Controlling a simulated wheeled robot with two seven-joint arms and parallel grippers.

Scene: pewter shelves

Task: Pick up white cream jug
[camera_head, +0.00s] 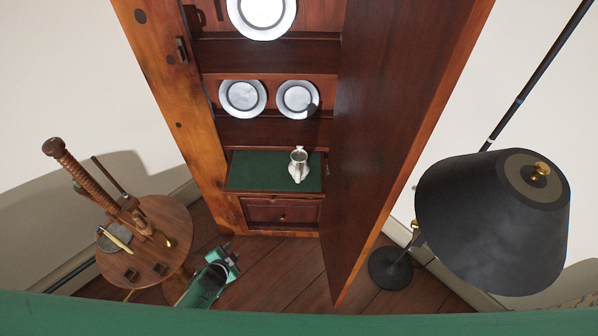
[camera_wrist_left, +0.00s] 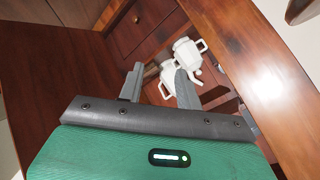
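The white cream jug (camera_head: 299,166) stands upright on the green-lined shelf of the wooden cabinet. My left gripper (camera_head: 230,255) is low in front of the cabinet, below and to the left of the jug, and apart from it. In the left wrist view my left gripper (camera_wrist_left: 158,68) is open, with nothing held. Beyond its fingertips are two white vessels with handles, an upper one (camera_wrist_left: 187,51) and a lower one (camera_wrist_left: 167,78) partly hidden by the right finger. I cannot tell which is the jug. My right gripper is not in view.
The open cabinet door (camera_head: 395,110) stands to the right of the shelves. Pewter plates (camera_head: 242,98) lean on the upper shelves. A drawer (camera_head: 283,214) is below the jug's shelf. A round wooden table (camera_head: 150,265) is at left, a black lamp (camera_head: 490,225) at right.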

